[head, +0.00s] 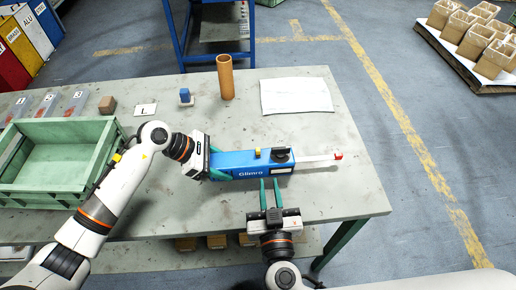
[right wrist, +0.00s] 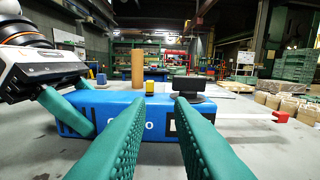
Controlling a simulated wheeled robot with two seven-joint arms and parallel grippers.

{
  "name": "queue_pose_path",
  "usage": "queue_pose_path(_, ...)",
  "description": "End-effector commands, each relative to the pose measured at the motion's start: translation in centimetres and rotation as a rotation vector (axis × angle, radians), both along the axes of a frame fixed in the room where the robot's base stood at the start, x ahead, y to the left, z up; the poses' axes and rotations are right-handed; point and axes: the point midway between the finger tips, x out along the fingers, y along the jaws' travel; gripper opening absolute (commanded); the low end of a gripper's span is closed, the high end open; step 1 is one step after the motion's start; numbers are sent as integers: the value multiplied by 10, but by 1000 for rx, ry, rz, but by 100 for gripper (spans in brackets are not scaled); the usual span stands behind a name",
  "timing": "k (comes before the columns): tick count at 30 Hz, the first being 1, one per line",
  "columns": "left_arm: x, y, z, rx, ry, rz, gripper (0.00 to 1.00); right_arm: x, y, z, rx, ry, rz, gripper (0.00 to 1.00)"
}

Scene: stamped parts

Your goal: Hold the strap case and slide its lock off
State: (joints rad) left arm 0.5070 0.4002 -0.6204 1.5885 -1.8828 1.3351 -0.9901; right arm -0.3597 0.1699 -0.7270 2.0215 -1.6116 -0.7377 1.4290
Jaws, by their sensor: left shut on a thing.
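The blue strap case (head: 237,171), lettered "Glimro", lies on the grey table; it also shows in the right wrist view (right wrist: 108,106). A white strap with a red tip (head: 338,156) sticks out of its right end. On its top are a black piece (head: 280,154) and a small yellow knob (head: 258,153); I cannot tell which is the lock. My left gripper (head: 213,163) is shut on the case's left end. My right gripper (head: 269,182) is open and empty at the case's near side, its green fingers pointing at it below the black piece.
A green crate (head: 50,198) stands at the left of the table (head: 340,195). Behind the case are a brown tube (head: 225,77), a small blue block (head: 185,95) and a white sheet (head: 296,95). The table's right part is clear.

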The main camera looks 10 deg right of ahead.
Motion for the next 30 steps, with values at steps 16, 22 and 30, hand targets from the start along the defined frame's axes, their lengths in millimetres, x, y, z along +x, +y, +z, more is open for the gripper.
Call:
queue_pose_path(16,0,0,1,-2,-1,1,17,72,14,4,38,-2,6,20)
queue_pose_path(22,0,0,1,-2,-1,1,17,102,14,3,38,0,7,20)
queue_pose_path(30,0,0,1,-2,-1,1,17,116,14,3,38,3,8,20)
